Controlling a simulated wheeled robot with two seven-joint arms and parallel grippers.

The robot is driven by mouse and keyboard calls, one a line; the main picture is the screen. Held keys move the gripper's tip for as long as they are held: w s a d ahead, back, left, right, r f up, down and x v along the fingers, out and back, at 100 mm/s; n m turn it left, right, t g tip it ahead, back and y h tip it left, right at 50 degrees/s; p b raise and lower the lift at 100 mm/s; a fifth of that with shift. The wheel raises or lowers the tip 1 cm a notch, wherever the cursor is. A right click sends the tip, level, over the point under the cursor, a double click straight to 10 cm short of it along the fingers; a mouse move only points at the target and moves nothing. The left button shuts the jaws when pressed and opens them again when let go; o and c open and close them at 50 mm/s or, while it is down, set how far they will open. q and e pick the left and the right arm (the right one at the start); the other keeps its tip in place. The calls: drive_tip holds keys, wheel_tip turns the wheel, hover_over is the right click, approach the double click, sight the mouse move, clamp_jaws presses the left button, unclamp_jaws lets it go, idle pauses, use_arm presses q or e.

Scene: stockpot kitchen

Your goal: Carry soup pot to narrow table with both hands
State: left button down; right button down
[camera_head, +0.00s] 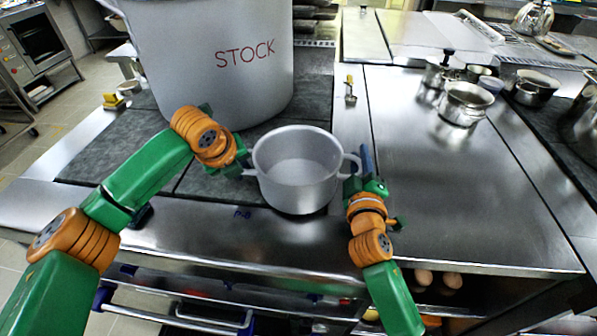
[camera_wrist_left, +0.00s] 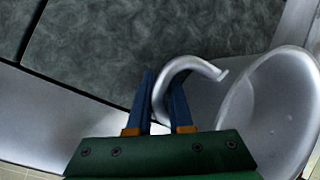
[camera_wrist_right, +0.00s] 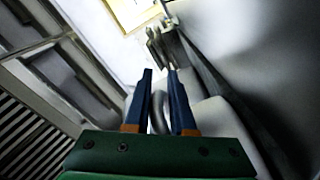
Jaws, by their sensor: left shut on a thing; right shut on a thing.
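The soup pot (camera_head: 297,185) is a grey metal pot, open on top and empty inside, upright at the front edge of the stove counter. I cannot tell whether its base touches the counter. My left gripper (camera_head: 244,163) is shut on its left handle; the curved handle (camera_wrist_left: 187,66) passes between the blue fingers (camera_wrist_left: 160,103) in the left wrist view. My right gripper (camera_head: 358,172) is shut on the right handle, partly hidden between the fingers (camera_wrist_right: 160,100) in the right wrist view. I cannot pick out the narrow table.
A huge pot marked STOCK (camera_head: 225,75) stands on the dark stove top (camera_head: 125,150) behind the soup pot. Small metal pots (camera_head: 466,103) stand at the back right. The steel counter (camera_head: 450,190) right of my right arm is clear. A rail (camera_head: 190,318) runs below the front edge.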

use_arm(q)
wheel_tip(320, 180, up, 5)
drive_tip(key=p, duration=0.4)
drive_tip(key=shift+s+f, duration=0.1)
drive_tip(key=shift+f, duration=0.1)
drive_tip(key=shift+d, duration=0.1)
